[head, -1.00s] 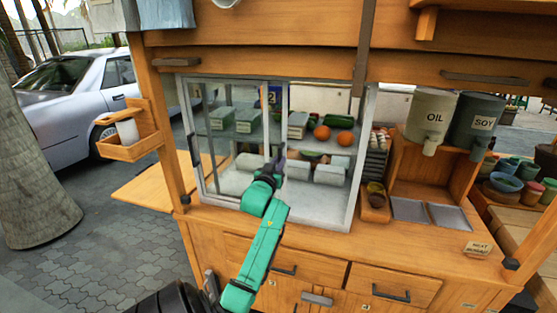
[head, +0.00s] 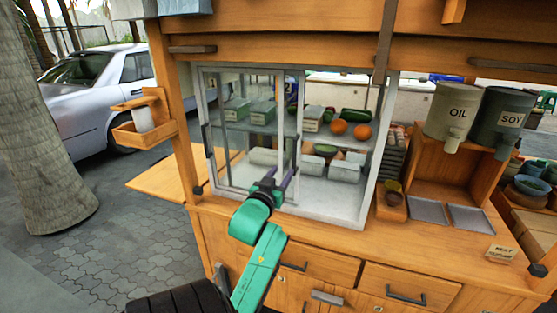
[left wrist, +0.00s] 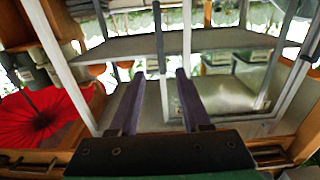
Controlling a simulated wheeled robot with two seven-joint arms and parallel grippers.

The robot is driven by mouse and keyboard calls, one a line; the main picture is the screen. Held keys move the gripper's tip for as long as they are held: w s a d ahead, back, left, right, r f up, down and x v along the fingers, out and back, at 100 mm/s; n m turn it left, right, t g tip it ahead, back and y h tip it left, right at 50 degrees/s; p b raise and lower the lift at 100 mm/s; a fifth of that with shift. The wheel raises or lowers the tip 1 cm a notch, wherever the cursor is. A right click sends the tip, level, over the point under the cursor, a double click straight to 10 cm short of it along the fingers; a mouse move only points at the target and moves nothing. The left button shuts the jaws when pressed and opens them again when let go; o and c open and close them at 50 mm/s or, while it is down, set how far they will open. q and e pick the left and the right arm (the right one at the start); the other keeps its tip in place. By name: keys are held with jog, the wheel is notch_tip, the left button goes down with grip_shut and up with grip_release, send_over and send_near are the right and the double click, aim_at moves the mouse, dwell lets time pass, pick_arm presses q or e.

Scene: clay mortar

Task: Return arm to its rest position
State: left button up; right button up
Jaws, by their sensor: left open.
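My left gripper (head: 280,178) is at the end of my green arm, in front of the glass display case (head: 377,170). Its two dark fingers are apart with nothing between them. The left wrist view also shows the open gripper (left wrist: 156,80), its fingers pointing toward the case and its shelf (left wrist: 215,42). I cannot tell whether the fingertips are inside the case opening or just outside it. My right gripper does not show.
A wooden counter (head: 440,245) with drawers lies below the case. Oil (head: 457,115) and soy (head: 507,121) dispensers stand at the right. A wooden side holder (head: 130,134) juts out at the left. A red round object (left wrist: 40,120) shows in the left wrist view. Paved ground lies left.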

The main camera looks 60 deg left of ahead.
pick_arm(q)
jog(key=shift+v, duration=1.15)
jog(key=w+d+f+m+g+h, duration=0.1)
jog(key=w+d+f+h, duration=0.15)
jog(key=f, duration=0.85)
jog(key=w+d+f+m+g+h, duration=0.15)
jog(key=d+f, duration=0.25)
jog(key=f, duration=0.7)
jog(key=w+d+f+m+g+h, duration=0.1)
jog(key=d+f+g+h, duration=0.15)
jog(key=f, duration=0.75)
jog(key=s+d+f+m+g+h, duration=0.15)
jog(key=s+d+f, duration=0.35)
jog(key=f, duration=0.5)
jog(key=s+d+f+m+g+h, duration=0.1)
jog(key=s+d+f+g+h, duration=0.1)
jog(key=s+d+f, duration=0.55)
jog(key=s+d+f+m+g, duration=0.2)
jog(key=s+f, duration=0.4)
jog(key=s, duration=0.3)
jog(key=s+d+f+m+g, duration=0.2)
jog(key=s+f+g, duration=0.1)
jog(key=s+f, duration=0.4)
jog(key=s, duration=0.3)
jog(key=shift+h, duration=0.4)
